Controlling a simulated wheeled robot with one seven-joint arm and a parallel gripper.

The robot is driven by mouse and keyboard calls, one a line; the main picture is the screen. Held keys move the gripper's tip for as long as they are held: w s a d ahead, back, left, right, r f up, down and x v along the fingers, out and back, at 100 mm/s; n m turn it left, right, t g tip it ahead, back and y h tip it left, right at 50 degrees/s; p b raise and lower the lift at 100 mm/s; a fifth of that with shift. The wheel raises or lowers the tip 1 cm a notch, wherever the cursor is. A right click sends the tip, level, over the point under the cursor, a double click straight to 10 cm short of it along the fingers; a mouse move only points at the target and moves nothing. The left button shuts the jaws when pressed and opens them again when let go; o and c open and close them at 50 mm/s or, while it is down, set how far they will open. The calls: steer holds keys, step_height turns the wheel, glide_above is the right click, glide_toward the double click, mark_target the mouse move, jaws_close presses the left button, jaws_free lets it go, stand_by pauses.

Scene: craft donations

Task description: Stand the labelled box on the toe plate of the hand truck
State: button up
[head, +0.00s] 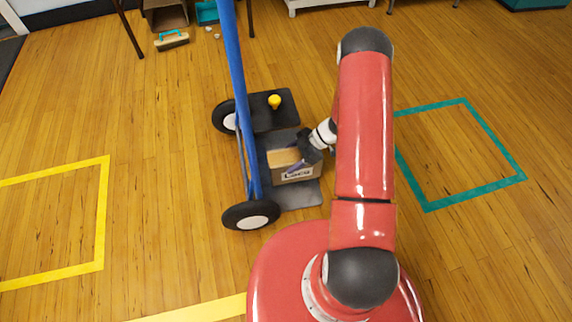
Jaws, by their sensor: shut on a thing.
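The labelled box (297,173) is a small cardboard box with a white label and dark lettering on its near side. In the head view it is at or just above the grey toe plate (300,198) of the hand truck (239,85); I cannot tell whether it touches. The hand truck has a blue frame and two black wheels with pale hubs. My gripper (299,157) reaches in from the right and is shut on the box's upper part. The fingers and wrist hide some of the box's top and far right side.
A yellow knob-like object (274,101) stands on a dark plate behind the box. A teal floor square (483,122) lies right and a yellow outline (103,215) left. A brush (171,41) lies at the back left. Much of the wooden floor is clear.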

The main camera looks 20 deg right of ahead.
steer(key=shift+a, duration=1.1)
step_height(320, 180, down, 4)
steer(key=shift+d+r+b, duration=0.15)
steer(key=shift+r+b, duration=0.1)
steer(key=shift+b, duration=0.4)
steer(key=o, duration=1.3)
